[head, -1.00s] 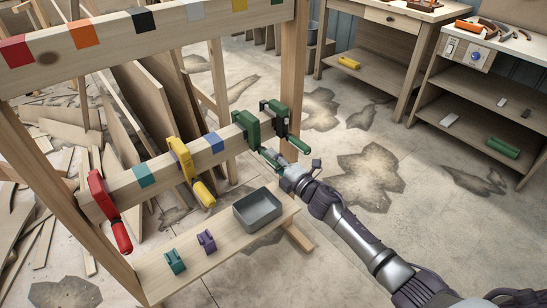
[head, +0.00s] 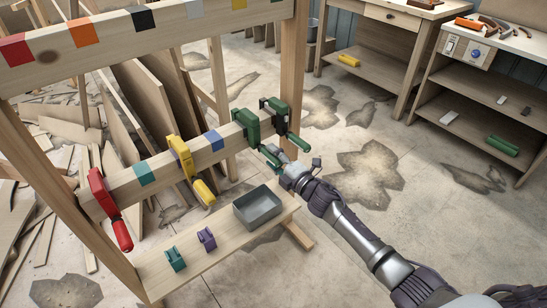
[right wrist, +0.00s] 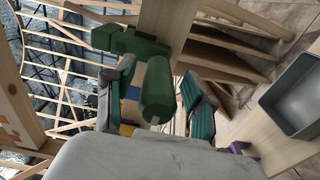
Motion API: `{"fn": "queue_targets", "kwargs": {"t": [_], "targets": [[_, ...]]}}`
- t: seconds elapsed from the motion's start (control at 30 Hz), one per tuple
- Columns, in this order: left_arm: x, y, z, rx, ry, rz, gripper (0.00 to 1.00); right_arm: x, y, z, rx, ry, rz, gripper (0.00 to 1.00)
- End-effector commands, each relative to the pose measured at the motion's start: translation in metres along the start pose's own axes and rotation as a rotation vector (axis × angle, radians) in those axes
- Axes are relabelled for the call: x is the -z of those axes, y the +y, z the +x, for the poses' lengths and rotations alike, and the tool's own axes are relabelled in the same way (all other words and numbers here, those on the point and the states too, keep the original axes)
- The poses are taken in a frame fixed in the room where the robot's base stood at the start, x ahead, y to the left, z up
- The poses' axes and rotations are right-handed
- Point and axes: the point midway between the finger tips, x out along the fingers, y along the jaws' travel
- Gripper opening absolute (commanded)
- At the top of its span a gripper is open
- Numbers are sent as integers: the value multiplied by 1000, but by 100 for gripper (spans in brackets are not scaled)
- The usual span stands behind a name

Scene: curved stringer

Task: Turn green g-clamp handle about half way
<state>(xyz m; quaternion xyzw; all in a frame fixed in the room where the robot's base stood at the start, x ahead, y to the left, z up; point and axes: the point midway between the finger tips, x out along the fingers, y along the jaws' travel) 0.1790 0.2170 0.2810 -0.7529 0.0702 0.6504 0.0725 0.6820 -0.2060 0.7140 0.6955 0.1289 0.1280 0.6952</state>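The green g-clamp (head: 247,125) sits on the lower wooden beam (head: 112,198) near its right end. Its green handle (head: 270,154) points down toward my right gripper (head: 281,165). In the right wrist view the clamp body (right wrist: 135,42) is at the top, and the thick green handle (right wrist: 157,90) lies between the two teal-padded fingers of my right gripper (right wrist: 160,100). The fingers stand apart on either side of the handle, with narrow gaps visible. My left gripper is not in view.
A black clamp with a green handle (head: 298,142) is close by on the right. Yellow (head: 181,156) and red (head: 101,190) clamps are farther left. A grey bin (head: 257,207) and teal (head: 175,259) and purple (head: 206,239) clamps rest on the lower plank. Floor at right is open.

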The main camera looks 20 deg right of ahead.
Motion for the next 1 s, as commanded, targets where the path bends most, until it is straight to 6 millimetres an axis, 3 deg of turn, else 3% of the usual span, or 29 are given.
{"fn": "queue_targets", "kwargs": {"t": [0.27, 0.7, 1.0], "targets": [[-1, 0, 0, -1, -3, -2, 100, 0, -1, -8, 1, 0, -1, 55], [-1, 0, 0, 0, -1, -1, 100, 0, -1, -95, 2, 0, 0, 55], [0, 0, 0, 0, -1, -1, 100, 0, 0, -120, 1, 0, 0, 55]]}}
